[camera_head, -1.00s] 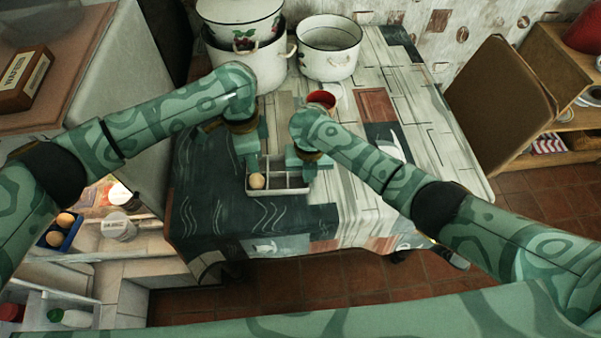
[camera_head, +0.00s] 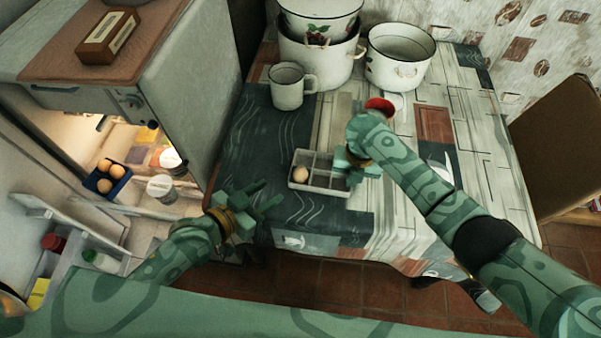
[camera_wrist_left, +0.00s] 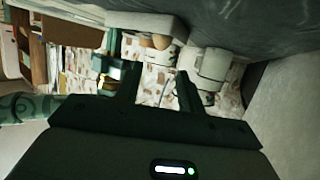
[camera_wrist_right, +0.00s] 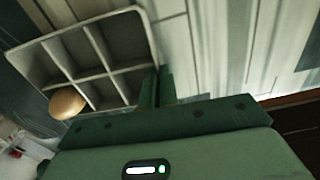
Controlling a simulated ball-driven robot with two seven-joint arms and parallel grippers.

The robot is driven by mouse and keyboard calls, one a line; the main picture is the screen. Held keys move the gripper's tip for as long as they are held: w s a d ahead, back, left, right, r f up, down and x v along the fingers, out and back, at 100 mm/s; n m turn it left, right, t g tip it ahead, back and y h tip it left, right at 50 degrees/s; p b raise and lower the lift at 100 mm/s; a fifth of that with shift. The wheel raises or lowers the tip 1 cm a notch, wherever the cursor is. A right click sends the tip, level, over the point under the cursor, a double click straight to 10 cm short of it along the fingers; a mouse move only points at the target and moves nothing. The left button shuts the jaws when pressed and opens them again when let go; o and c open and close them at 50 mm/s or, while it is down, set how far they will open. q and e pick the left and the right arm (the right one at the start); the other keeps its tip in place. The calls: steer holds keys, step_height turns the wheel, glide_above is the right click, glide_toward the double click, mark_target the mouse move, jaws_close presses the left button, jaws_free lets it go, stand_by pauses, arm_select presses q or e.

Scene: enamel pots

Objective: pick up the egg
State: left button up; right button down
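A brown egg (camera_head: 300,174) sits in the front left compartment of a grey divided tray (camera_head: 325,187) on the table. The egg also shows in the left wrist view (camera_wrist_left: 161,41) and the right wrist view (camera_wrist_right: 67,103). My right gripper (camera_head: 346,166) is at the tray's right side, its fingers closed on the tray wall (camera_wrist_right: 148,45). My left gripper (camera_head: 268,196) is open and empty, left of the tray near the table's left front edge. More brown eggs (camera_head: 117,171) lie in a blue holder (camera_head: 96,185) in the open fridge at the left.
A white mug (camera_head: 287,88), stacked enamel pots (camera_head: 318,55) and a single pot (camera_head: 398,60) stand at the table's back. A red cup (camera_head: 379,106) is behind my right gripper. The fridge shelf holds a white jar (camera_head: 161,189).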

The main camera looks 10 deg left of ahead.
mark_target(296, 174)
arm_select(q)
steer(key=x, duration=0.5)
steer(key=shift+w, duration=0.25)
steer(key=x, duration=0.6)
steer(key=shift+f, duration=0.25)
steer(key=shift+c, duration=1.3)
step_height(296, 174, up, 10)
arm_select(e)
steer(key=c, duration=2.1)
jaws_free()
steer(key=o, duration=0.5)
